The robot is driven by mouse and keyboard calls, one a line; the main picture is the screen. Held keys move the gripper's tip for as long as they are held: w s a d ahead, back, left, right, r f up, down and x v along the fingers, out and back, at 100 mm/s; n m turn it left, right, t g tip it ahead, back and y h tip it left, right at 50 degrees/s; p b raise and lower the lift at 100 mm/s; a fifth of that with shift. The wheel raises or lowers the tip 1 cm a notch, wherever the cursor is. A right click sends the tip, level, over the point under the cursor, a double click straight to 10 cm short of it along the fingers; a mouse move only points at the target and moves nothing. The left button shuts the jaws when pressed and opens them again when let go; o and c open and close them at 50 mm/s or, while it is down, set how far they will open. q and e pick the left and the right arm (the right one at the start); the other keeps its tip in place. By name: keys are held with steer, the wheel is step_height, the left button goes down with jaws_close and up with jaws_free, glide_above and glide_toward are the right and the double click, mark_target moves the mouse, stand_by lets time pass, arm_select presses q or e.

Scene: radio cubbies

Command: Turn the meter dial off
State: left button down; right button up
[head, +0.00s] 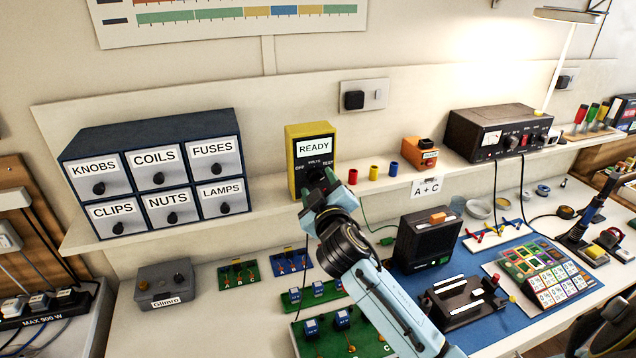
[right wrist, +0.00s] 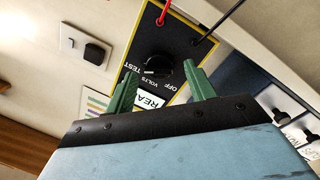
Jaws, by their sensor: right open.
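The yellow meter (head: 293,160) stands on the shelf, with a black face and a display reading READY. Its black dial (right wrist: 158,67) shows in the right wrist view between the labels OFF, VOLTS and TEST. A pale mark crosses the knob, but I cannot tell for sure which label it points to. My right gripper (head: 322,184) is in front of the meter's lower face and hides most of the dial in the head view. In the right wrist view its green fingers (right wrist: 163,79) are open, one each side of the dial, with nothing visibly held. My left gripper is not in view.
A labelled drawer cabinet (head: 150,130) stands left of the meter. Red, yellow and blue caps (head: 373,172) and an orange box (head: 420,151) sit to its right. Red and black leads (right wrist: 232,14) leave the meter.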

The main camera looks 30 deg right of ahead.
steer(key=shift+w+d, duration=0.2)
steer(key=shift+w, duration=0.35)
steer(key=c, duration=0.9)
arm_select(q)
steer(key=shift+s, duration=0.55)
arm_select(e)
steer(key=shift+c, duration=0.2)
